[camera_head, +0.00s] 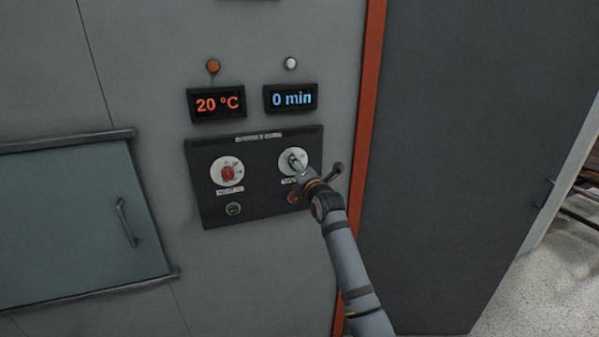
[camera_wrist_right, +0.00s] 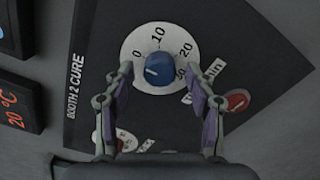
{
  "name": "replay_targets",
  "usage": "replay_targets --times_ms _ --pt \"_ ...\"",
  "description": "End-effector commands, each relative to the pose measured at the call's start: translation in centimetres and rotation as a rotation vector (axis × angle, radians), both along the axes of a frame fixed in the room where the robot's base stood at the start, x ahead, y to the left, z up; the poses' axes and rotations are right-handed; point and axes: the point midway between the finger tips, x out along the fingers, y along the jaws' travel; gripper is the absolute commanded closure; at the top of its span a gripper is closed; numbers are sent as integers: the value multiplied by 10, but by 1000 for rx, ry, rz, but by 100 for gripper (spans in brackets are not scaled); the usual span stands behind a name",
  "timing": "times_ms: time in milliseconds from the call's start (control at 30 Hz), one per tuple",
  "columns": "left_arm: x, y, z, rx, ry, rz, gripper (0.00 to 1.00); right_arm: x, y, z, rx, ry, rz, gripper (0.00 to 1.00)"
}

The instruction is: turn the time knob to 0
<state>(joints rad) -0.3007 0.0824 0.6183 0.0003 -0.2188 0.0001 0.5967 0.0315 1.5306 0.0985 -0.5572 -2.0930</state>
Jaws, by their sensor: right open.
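The time knob is blue and sits on a white dial (camera_head: 283,165) at the right of the dark control panel. In the right wrist view the knob (camera_wrist_right: 158,70) is in the middle of a dial marked 0, 10, 20 and 30, with a white mark on its left side, near the 0 side. My right gripper (camera_head: 298,165) is at the dial. In the wrist view its open fingers (camera_wrist_right: 159,74) stand on either side of the knob, apart from it. The time display (camera_head: 291,98) reads 0 min. My left gripper is out of view.
A red knob (camera_head: 228,173) on its own dial is at the left of the panel (camera_head: 262,200), under a 20 °C display (camera_head: 216,104). A green button (camera_head: 233,209) and a red button (camera_wrist_right: 237,100) are below the dials. A hatch with a handle (camera_head: 126,222) is at left.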

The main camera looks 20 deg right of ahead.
Motion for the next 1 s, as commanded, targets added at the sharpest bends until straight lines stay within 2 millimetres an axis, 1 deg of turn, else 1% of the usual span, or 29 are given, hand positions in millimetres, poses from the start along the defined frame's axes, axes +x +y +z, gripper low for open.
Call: replay_targets --times_ms 67,133,300,400,500,600,700,1000 --pt "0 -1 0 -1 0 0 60 -9 -1 -1 -1 1 0 44" --pt "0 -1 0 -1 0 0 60 -23 -1 -1 -2 1 0 44" --pt "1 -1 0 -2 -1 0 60 -65 -2 -2 -1 2 0 44" --pt "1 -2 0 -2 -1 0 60 -87 -3 -2 -2 2 0 44" --pt "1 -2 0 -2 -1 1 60 -104 -4 -2 -1 2 0 44" --pt "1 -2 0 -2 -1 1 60 -113 -4 -2 -1 3 0 44" --pt "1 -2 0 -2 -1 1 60 -117 -4 -1 -1 2 0 44" --pt "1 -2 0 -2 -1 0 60 -117 -4 -1 0 2 0 44"
